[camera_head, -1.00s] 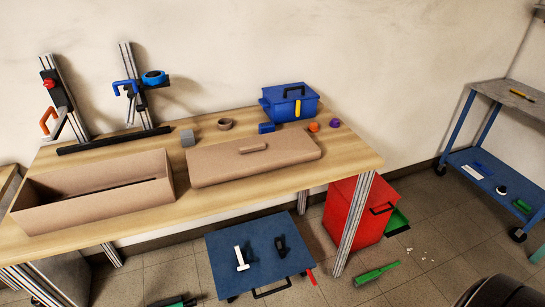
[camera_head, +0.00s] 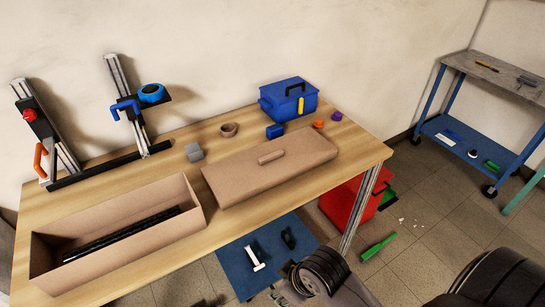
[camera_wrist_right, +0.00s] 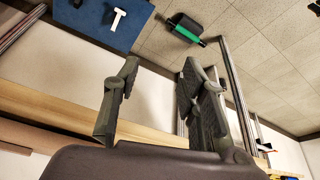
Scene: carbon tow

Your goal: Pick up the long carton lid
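The long carton lid (camera_head: 235,180) is a flat brown cardboard piece with a small raised grip (camera_head: 271,157) on top. It lies on the wooden table, right of the open brown carton (camera_head: 192,222), which holds dark rods (camera_head: 125,235). My right gripper (camera_head: 280,294) is low in front of the table, below and apart from the lid, partly cut off by the lower picture edge. In the right wrist view its two fingers (camera_wrist_right: 158,82) are spread with nothing between them. My left gripper is not in view.
A blue toolbox (camera_head: 275,103), grey block (camera_head: 194,152), brown ring (camera_head: 228,129) and small coloured items stand behind the lid. Clamp stands (camera_head: 133,112) are at the back left.

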